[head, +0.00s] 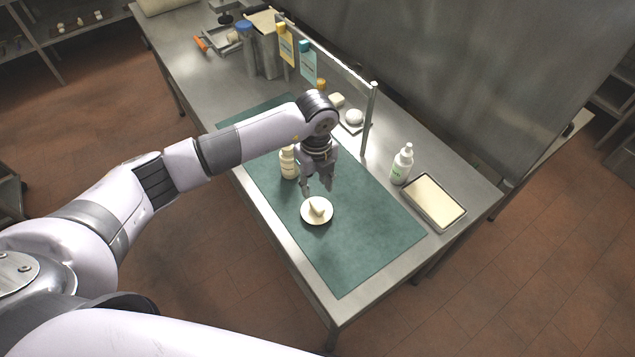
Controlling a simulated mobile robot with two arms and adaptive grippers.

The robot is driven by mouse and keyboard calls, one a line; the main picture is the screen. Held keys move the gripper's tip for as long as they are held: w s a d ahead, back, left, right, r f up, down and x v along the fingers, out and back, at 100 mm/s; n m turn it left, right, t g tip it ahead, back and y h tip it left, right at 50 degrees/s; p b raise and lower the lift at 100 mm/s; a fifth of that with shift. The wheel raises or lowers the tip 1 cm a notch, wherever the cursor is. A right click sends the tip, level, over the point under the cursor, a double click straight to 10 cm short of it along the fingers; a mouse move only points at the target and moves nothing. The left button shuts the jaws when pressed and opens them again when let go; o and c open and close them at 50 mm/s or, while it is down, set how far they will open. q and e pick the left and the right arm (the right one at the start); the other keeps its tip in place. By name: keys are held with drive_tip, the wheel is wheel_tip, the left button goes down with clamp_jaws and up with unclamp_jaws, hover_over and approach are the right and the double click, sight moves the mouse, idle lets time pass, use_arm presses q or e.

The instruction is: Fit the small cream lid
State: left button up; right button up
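A small cream piece (317,206), which looks like the lid, sits on a round white saucer (309,220) on the green mat. A cream bottle (288,164) stands upright on the mat, just left of my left gripper. Its top is close to my arm, so I cannot tell whether it is capped. My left gripper (318,188) points down above the mat, just behind the saucer. Its fingers are apart with nothing seen between them, and the cream piece is just in front of them. My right gripper is not in view.
The green mat (365,245) has free room at the front right. A white pump bottle (402,164) and a cream-filled tray (434,203) stand to the right. A metal post (369,118) carries a rail behind. Jars, hanging cards and small dishes crowd the back.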

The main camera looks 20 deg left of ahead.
sight(317, 204)
use_arm(q)
wheel_tip(317, 204, down, 8)
drive_tip(key=b, duration=0.6)
drive_tip(key=shift+d+f, duration=0.1)
drive_tip(key=shift+f, duration=0.15)
drive_tip(key=shift+r+p, duration=0.3)
drive_tip(key=shift+c, duration=0.6)
clamp_jaws()
